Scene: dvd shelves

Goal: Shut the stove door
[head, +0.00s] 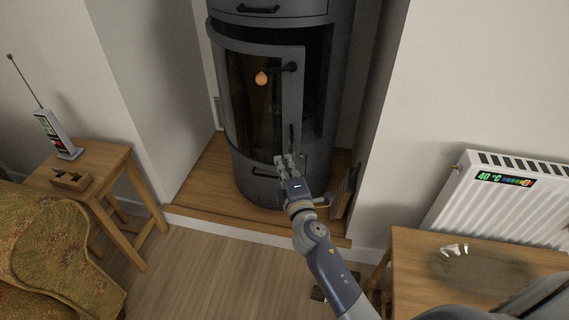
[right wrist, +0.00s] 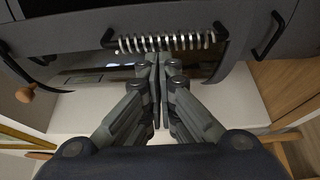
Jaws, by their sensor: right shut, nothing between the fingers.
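The grey rounded stove (head: 325,20) stands in the alcove. Its curved glass door (head: 240,105) is ajar, with a dark gap along its right side. My right gripper (head: 287,160) is shut and empty, in front of the door's lower right part. In the right wrist view its closed fingers (right wrist: 158,60) point at a coiled metal handle (right wrist: 165,42), close to it; contact cannot be told. My left gripper is not in view.
A wooden hearth board (head: 205,190) lies under the stove. A small table (head: 95,155) with a radio (head: 57,135) is at left. A white radiator (head: 500,210) and a wooden table (head: 410,265) are at right. The floor (head: 190,275) in front is mostly clear.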

